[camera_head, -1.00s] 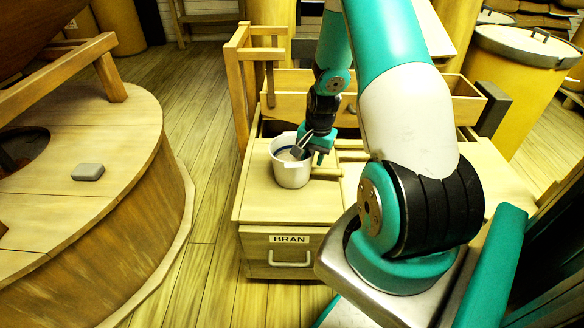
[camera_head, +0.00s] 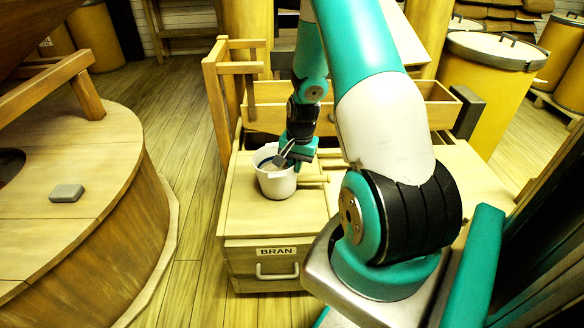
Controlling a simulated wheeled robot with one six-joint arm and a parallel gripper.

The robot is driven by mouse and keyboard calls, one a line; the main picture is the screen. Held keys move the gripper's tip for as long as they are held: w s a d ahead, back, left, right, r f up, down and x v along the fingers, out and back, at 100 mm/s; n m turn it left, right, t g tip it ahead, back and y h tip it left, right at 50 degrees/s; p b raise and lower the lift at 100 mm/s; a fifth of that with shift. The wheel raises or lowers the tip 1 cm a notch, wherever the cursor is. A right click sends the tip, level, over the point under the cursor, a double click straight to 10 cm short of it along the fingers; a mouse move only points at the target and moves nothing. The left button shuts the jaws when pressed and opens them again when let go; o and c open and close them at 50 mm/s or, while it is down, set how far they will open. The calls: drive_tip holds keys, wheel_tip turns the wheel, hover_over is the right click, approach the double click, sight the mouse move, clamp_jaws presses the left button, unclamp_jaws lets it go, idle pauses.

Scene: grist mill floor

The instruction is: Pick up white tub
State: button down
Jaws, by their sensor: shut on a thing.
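The white tub (camera_head: 274,183) is upright at the top of the wooden bran cabinet, with a dark band inside its rim and something pale in it. My gripper (camera_head: 284,158) reaches down at the tub's right side and is shut on its rim. One finger shows inside the opening. I cannot tell whether the tub's base touches the cabinet top.
The cabinet has a drawer labelled BRAN (camera_head: 276,251) and an open wooden box (camera_head: 350,104) behind. A wooden frame (camera_head: 232,80) stands at the left back. A round wooden millstone casing (camera_head: 105,235) with a grey block (camera_head: 67,193) is left. Yellow bins (camera_head: 490,85) stand right.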

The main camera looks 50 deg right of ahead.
wheel_tip(320, 180, up, 19)
drive_tip(key=p, duration=0.5)
drive_tip(key=shift+r, duration=0.15)
